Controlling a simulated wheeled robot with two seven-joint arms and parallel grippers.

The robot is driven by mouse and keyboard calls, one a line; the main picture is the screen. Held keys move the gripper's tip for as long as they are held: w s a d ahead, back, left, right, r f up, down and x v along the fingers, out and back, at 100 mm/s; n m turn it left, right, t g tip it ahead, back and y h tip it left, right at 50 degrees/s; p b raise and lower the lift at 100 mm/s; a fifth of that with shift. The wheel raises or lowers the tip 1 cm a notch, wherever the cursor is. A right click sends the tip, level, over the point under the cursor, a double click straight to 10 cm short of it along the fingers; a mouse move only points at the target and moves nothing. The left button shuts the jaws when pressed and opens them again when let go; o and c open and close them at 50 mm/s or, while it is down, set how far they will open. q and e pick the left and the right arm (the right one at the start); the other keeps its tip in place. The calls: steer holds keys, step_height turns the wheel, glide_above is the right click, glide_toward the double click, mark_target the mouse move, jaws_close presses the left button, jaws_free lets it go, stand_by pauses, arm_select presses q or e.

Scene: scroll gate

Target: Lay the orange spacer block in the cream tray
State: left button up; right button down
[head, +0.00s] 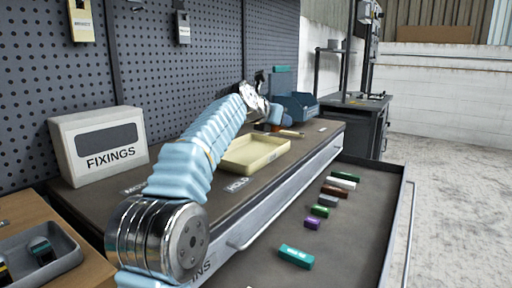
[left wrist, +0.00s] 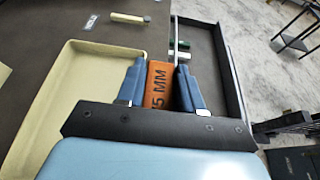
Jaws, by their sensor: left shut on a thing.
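The orange spacer block (left wrist: 158,85), with "5 MM" readable on it, sits between the two blue fingers of my left gripper (left wrist: 159,75). The gripper is shut on it. The cream tray (head: 231,166) lies on the bench top, and no block shows in it. In the left wrist view the tray (left wrist: 42,102) is to the left of the gripper and the block, which is beside the tray's right side. In the head view my left gripper (head: 272,118) is beyond the tray, small and partly hidden by its own arm. My right gripper is not in view.
An open drawer (head: 370,225) at the right holds several coloured blocks, including a teal one (head: 296,257). A FIXINGS box (head: 98,146) stands at the bench's left, against the pegboard. A blue bin (head: 298,106) stands at the bench's far end. A cream-handled item (left wrist: 128,18) lies beyond the tray.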

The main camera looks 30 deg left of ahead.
arm_select(q)
glide_above(259, 156)
step_height(259, 156, down, 7)
steer(key=shift+d+r, duration=0.15)
steer(key=f, duration=0.2)
steer(key=shift+w+a+f, duration=0.1)
steer(key=shift+a+f, duration=0.15)
steer(key=shift+f, duration=0.05)
steer(key=shift+d+f, duration=0.1)
steer(key=shift+f, duration=0.35)
steer(key=shift+f, duration=0.1)
steer(key=o, duration=1.1)
steer(key=v, duration=1.2)
